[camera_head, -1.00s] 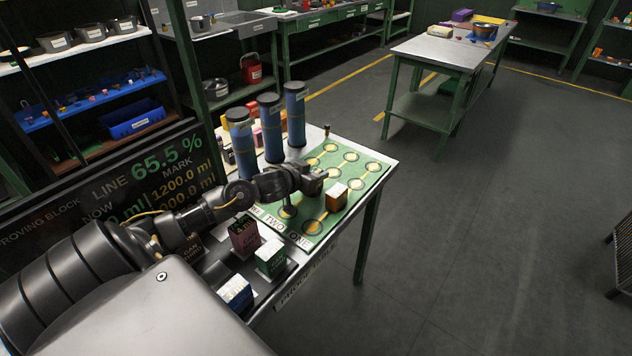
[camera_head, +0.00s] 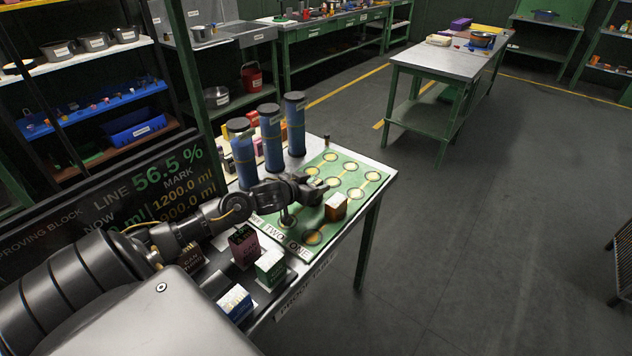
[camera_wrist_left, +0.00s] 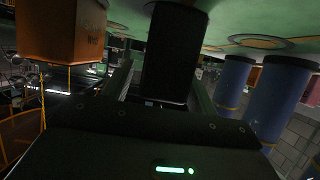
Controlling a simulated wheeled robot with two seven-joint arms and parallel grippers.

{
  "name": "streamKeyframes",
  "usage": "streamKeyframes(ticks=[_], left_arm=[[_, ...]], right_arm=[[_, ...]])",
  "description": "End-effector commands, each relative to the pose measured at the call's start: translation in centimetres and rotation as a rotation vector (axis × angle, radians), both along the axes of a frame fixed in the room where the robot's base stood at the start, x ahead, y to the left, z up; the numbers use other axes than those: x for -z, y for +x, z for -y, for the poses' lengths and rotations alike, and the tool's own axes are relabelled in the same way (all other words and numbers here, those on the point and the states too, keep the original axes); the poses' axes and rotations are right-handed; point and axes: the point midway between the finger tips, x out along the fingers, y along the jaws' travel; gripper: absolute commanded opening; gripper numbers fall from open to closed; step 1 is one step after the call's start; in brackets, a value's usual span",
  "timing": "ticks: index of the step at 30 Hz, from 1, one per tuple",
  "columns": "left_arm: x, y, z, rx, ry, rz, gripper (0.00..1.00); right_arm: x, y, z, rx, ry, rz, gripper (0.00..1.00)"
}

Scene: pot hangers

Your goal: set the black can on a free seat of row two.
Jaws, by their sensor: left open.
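My left gripper (camera_head: 314,190) is over the green seat board (camera_head: 372,190), reaching in from the left. It is open. In the left wrist view the black can (camera_wrist_left: 173,60) stands between the two fingers of the gripper (camera_wrist_left: 163,85), its end against the green board; whether the fingers touch it is unclear. In the head view the gripper and arm hide most of this can, so its exact seat cannot be read. The orange-brown can (camera_head: 335,207) sits on the board beside the gripper, and it also shows in the left wrist view (camera_wrist_left: 62,32). My right gripper is not in view.
Three tall blue cylinders (camera_head: 270,137) stand behind the arm. A maroon can (camera_head: 243,245), a green can (camera_head: 270,268) and a blue-white can (camera_head: 235,302) stand at the table's near edge. Seats at the board's far right (camera_head: 373,176) are empty. A readout panel (camera_head: 150,200) stands left.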

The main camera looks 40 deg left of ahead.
Motion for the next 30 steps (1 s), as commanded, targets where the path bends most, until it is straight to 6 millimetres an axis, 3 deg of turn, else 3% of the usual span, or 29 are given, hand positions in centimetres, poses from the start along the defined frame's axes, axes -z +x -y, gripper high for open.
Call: streamKeyframes(ticks=[3, 11, 30], left_arm=[[-1.5, -1.9, 0.0, 0.000, 0.001, -0.003, 0.58], [-2.6, -5.1, 0.2, 0.001, -0.001, -0.001, 0.58], [-2.7, -5.9, 0.1, 0.000, 0.000, 0.002, 0.58]], right_arm=[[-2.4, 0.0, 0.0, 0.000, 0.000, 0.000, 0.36], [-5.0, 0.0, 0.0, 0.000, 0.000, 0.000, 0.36], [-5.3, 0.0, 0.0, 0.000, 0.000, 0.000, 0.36]])
